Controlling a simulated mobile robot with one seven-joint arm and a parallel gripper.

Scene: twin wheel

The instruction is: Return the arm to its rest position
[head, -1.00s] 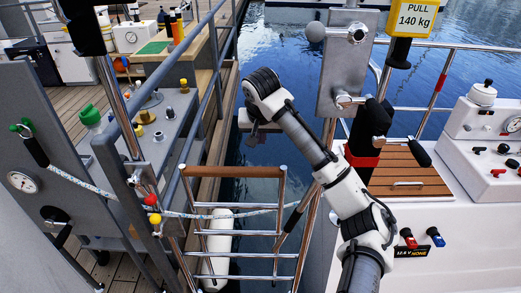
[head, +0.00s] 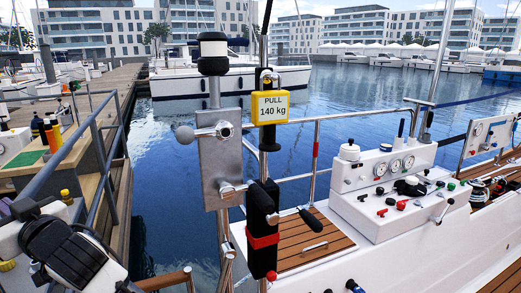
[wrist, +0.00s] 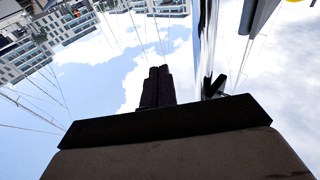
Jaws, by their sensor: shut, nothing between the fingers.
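My gripper (wrist: 158,72) shows in the wrist view as two dark fingers held together, with nothing between them. Behind the fingers are sky and clouds, and tilted buildings are at the upper left. In the head view, my white and black arm (head: 72,252) is folded into the lower left corner. I cannot make out the gripper's fingers in the head view.
A metal post with a steel plate (head: 219,165) and levers stands at the centre, beside a yellow "PULL 140 kg" block (head: 270,107). A white control console (head: 370,185) is at the right. A blue-grey railing (head: 95,150) runs along the dock at the left.

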